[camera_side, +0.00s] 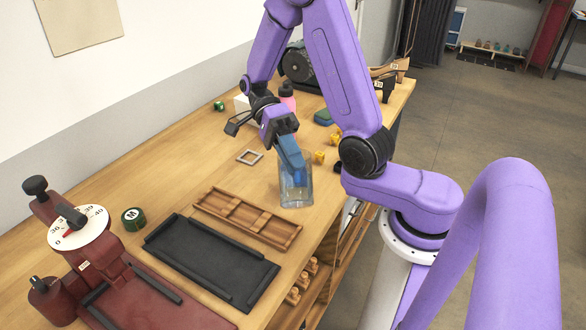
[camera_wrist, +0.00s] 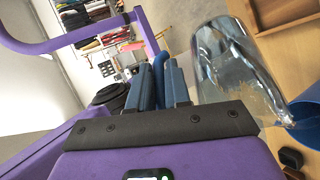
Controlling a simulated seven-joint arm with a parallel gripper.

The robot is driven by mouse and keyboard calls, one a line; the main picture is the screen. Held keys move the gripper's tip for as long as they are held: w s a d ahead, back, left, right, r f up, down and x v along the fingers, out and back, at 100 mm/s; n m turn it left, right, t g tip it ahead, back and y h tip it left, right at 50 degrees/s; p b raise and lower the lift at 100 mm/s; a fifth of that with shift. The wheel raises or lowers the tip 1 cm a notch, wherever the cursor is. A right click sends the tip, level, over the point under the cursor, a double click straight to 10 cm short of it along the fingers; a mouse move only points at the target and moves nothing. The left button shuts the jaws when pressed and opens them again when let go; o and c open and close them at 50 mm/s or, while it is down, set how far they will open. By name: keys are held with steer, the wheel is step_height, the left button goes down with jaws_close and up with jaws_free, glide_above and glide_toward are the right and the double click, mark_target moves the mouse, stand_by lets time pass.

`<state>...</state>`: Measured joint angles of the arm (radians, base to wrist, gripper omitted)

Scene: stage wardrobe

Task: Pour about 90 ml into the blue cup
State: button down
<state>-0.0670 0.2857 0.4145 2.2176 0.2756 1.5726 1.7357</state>
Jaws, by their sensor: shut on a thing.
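My gripper (camera_side: 291,152) has blue fingers, which also show in the wrist view (camera_wrist: 163,82). The blue cup (camera_wrist: 307,113) shows only in part at the right edge of that view, close by the jug's lip. Whether liquid is running into it I cannot tell. In the side view a blue patch shows through the jug's glass; I cannot tell whether it is the cup.
A wooden divided tray (camera_side: 248,218) and a black tray (camera_side: 212,262) lie in front of the jug. A red dial scale (camera_side: 80,236) stands at the left. Yellow blocks (camera_side: 320,157), a pink bottle (camera_side: 287,97) and a small square frame (camera_side: 250,157) are nearby.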

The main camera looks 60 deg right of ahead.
mark_target(293, 197)
steer(key=shift+d+r, duration=0.1)
stand_by(0.4)
steer(key=shift+s+a+f+t+h, duration=0.25)
steer(key=shift+a+f+t+h, duration=0.15)
steer(key=shift+f, duration=0.1)
steer(key=shift+s+a+f+t+h, duration=0.3)
steer(key=shift+a+f, duration=0.1)
steer(key=shift+f, duration=0.1)
steer(key=shift+a+f+m+t+h, duration=0.2)
steer(key=shift+f+m+t+h, duration=0.15)
steer(key=shift+f, duration=0.2)
steer(key=shift+s+a+f+m+t+h, duration=0.25)
steer(key=shift+s+a+t+h, duration=0.2)
steer(key=shift+a+h, duration=0.2)
steer(key=shift+s+a+f+t+h, duration=0.4)
steer(key=shift+a+f+h, duration=0.1)
steer(key=shift+a+f, duration=0.2)
